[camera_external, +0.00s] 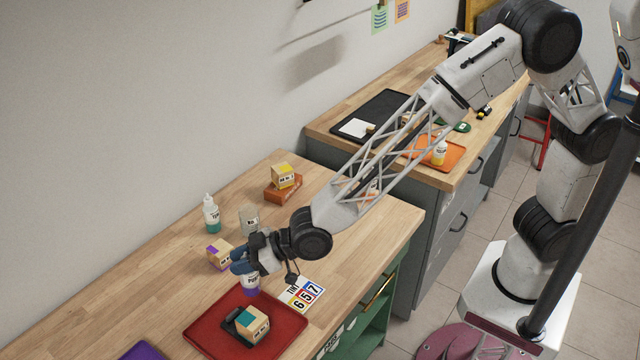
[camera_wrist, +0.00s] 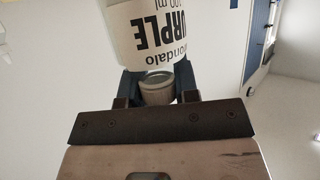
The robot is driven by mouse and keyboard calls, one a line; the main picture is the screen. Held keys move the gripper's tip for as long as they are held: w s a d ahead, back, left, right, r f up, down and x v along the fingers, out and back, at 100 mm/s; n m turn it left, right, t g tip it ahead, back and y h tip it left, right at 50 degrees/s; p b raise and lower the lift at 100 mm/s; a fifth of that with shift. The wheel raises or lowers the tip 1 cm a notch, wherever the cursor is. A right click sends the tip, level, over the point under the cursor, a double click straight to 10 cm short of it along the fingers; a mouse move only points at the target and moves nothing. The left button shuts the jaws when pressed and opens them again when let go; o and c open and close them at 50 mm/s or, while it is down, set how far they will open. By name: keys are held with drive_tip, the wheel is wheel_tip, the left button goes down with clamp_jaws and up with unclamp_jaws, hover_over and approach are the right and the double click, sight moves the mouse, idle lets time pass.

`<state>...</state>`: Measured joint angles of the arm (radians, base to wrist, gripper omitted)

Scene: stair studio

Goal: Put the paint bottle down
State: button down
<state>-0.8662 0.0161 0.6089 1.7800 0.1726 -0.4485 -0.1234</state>
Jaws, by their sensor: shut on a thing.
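My gripper (camera_external: 242,267) is low over the wooden table, shut on a white paint bottle with a purple band (camera_external: 251,284). In the wrist view the bottle (camera_wrist: 165,40) shows close between the blue fingers (camera_wrist: 158,86), its label reading PURPLE upside down. In the outside view the bottle's lower end overlaps the back edge of a red tray (camera_external: 203,336); I cannot tell whether it touches anything. The gripper hides its upper part. A second paint bottle with a teal band (camera_external: 211,214) stands upright further back.
On the tray, a teal-topped wooden block (camera_external: 254,325) rests on a dark holder. A number card (camera_external: 303,294) lies right of the tray. A purple-marked block (camera_external: 220,254), a clear jar (camera_external: 249,219) and a block on an orange brick (camera_external: 281,190) stand behind.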

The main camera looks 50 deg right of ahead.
drive_tip(key=shift+f, duration=0.25)
drive_tip(key=shift+w, duration=0.1)
drive_tip(key=w+a+f, duration=0.1)
drive_tip(key=w+a, duration=0.9)
drive_tip(key=a, duration=0.2)
drive_tip(key=shift+w+f, duration=0.25)
drive_tip(key=shift+w, duration=0.05)
drive_tip(key=shift+d+f, duration=0.1)
idle(0.4)
drive_tip(key=shift+f, duration=1.65)
drive_tip(key=shift+f, duration=0.15)
drive_tip(key=c, duration=0.9)
unclamp_jaws()
drive_tip(key=shift+o, duration=0.2)
